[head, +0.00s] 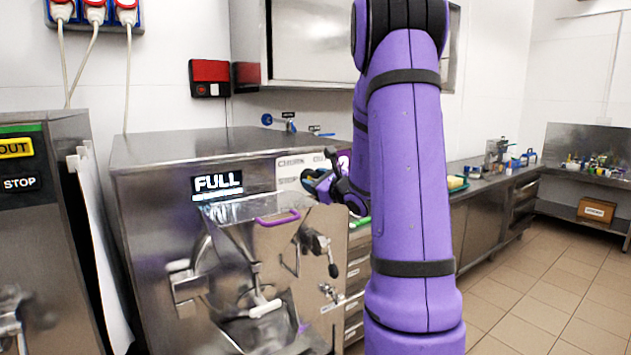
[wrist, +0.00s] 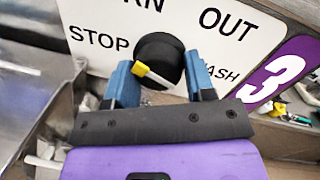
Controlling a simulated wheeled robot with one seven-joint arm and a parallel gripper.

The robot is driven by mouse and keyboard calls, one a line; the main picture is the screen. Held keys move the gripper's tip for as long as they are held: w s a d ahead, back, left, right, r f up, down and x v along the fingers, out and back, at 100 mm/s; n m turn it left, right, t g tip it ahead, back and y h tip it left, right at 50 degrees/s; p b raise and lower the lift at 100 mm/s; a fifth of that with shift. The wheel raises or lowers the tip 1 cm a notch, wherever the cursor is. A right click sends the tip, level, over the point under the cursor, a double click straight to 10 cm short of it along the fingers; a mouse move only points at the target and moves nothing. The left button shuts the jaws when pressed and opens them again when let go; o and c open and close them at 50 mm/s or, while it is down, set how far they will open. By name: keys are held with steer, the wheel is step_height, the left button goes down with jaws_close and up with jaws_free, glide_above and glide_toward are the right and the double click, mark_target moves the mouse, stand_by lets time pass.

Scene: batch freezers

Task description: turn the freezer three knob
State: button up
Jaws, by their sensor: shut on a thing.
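The freezer three knob (wrist: 168,52) is round and black, with a pointer bar that is yellow at one end and white along the rest. Its yellow end lies at the lower left of the knob, below and right of the STOP label. My gripper (wrist: 158,68) has its two blue fingers on either side of the knob, shut on it. The white label plate (wrist: 205,35) shows OUT at upper right, part of WASH at lower right and a cut-off word at top. In the head view my gripper (head: 322,184) is at the freezer's (head: 150,190) right front corner; my arm hides the knob there.
A purple panel with a white 3 (wrist: 278,75) is right of the plate. In the head view a FULL display (head: 217,182) and a hopper with a purple handle (head: 277,218) are on the freezer front. A counter (head: 490,180) runs behind my arm; the tiled floor (head: 550,290) at right is clear.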

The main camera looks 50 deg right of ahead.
steer(key=m, duration=0.4)
steer(key=shift+w+a+m+t, duration=0.1)
steer(key=shift+a+m+t, duration=0.1)
steer(key=shift+m+t, duration=0.15)
steer(key=m+h, duration=0.1)
steer(key=m, duration=0.8)
steer(key=shift+h, duration=0.4)
steer(key=m+h, duration=0.1)
steer(key=m, duration=0.3)
steer(key=shift+a+r, duration=0.1)
steer(key=m, duration=0.5)
steer(key=shift+h, duration=0.3)
steer(key=m+g, duration=0.1)
steer(key=m, duration=0.3)
steer(key=shift+r+h, duration=0.15)
steer(key=shift+h, duration=0.15)
steer(key=m, duration=0.4)
steer(key=shift+m+g, duration=0.35)
steer(key=shift+m, duration=1.5)
